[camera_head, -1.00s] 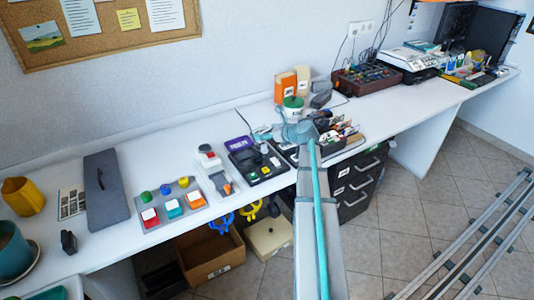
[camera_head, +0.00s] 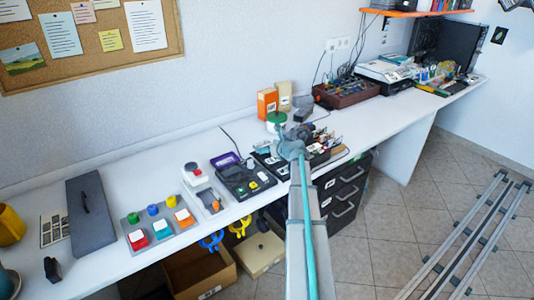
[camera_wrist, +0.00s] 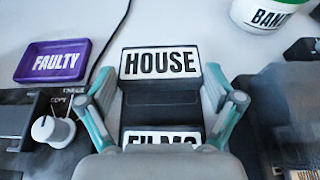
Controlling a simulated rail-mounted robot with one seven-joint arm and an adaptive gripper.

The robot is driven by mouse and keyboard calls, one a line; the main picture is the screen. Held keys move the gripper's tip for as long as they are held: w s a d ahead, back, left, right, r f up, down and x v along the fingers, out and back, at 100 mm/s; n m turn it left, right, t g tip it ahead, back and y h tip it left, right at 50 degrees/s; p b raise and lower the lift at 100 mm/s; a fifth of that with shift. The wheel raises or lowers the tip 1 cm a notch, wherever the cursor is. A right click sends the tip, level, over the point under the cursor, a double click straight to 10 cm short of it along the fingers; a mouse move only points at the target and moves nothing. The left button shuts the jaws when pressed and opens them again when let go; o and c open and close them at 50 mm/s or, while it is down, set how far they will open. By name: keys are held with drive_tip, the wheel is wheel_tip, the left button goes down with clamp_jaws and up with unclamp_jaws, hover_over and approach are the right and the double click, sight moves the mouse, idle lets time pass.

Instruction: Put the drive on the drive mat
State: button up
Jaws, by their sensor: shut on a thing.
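My gripper (camera_wrist: 162,90) shows in the wrist view with its two grey-and-teal fingers set wide apart, on either side of a dark box-like thing (camera_wrist: 160,104). A white HOUSE label (camera_wrist: 160,63) is at its far end, and a FILMS label (camera_wrist: 162,138) is partly hidden by my gripper's body. I cannot tell whether this dark thing is the drive. In the head view my gripper (camera_head: 290,140) is over the middle of the bench, and my arm hides what is beneath it. I cannot pick out the drive mat for certain.
A purple FAULTY tray (camera_wrist: 53,61) and a white tub (camera_wrist: 262,14) lie beyond my gripper. A black panel with a white knob (camera_wrist: 52,130) is at left. The white bench (camera_head: 140,170) also holds a grey case (camera_head: 90,212) and a button panel (camera_head: 158,227).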

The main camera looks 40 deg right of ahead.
sight(267, 156)
drive_tip(key=shift+f, duration=1.5)
drive_tip(key=shift+f, duration=0.15)
drive_tip(key=o, duration=1.1)
drive_tip(key=v, duration=1.2)
drive_tip(key=shift+a+r, duration=0.15)
drive_tip(key=shift+r, duration=0.05)
